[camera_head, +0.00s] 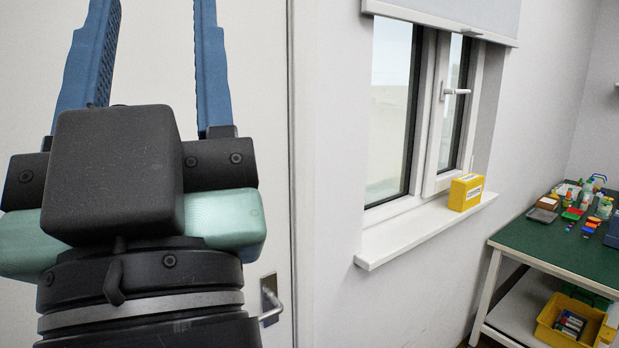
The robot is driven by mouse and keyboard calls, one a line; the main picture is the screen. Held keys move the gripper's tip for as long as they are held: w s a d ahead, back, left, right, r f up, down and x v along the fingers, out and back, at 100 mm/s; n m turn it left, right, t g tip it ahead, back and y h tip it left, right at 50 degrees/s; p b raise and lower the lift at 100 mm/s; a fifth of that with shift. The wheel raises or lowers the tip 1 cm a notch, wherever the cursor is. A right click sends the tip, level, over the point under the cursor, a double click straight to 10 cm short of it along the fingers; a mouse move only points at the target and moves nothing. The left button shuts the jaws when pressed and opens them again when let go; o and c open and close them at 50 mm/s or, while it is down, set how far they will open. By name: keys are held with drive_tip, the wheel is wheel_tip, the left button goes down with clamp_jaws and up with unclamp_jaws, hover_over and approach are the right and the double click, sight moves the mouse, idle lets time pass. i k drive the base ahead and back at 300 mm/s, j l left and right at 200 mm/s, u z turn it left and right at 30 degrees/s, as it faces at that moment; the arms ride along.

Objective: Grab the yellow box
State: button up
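The yellow box (466,192) stands upright on the white window sill (425,228), near the sill's right end and in front of the window frame. It has a pale label on its side. My gripper (150,45) fills the left of the view, pointing up, with its two blue fingers spread wide apart and nothing visible between them. The tips run to or past the top edge of the view. My gripper is well to the left of the yellow box and much closer to the camera.
A green-topped table (555,243) on the right holds several small bottles and coloured items. A yellow bin (565,322) sits on its lower shelf. The window handle (457,91) sticks out above the box. The wall below the sill is clear.

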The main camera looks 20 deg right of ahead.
sight(466, 191)
drive_tip(key=i+l, duration=0.15)
drive_tip(key=l, duration=0.25)
drive_tip(key=i+l, duration=0.2)
drive_tip(key=l, duration=0.15)
drive_tip(key=i+l, duration=0.15)
drive_tip(key=l, duration=0.25)
drive_tip(key=i+l, duration=0.2)
drive_tip(key=l, duration=0.15)
drive_tip(key=i+l, duration=0.15)
drive_tip(key=l, duration=0.25)
drive_tip(key=j+u, duration=0.05)
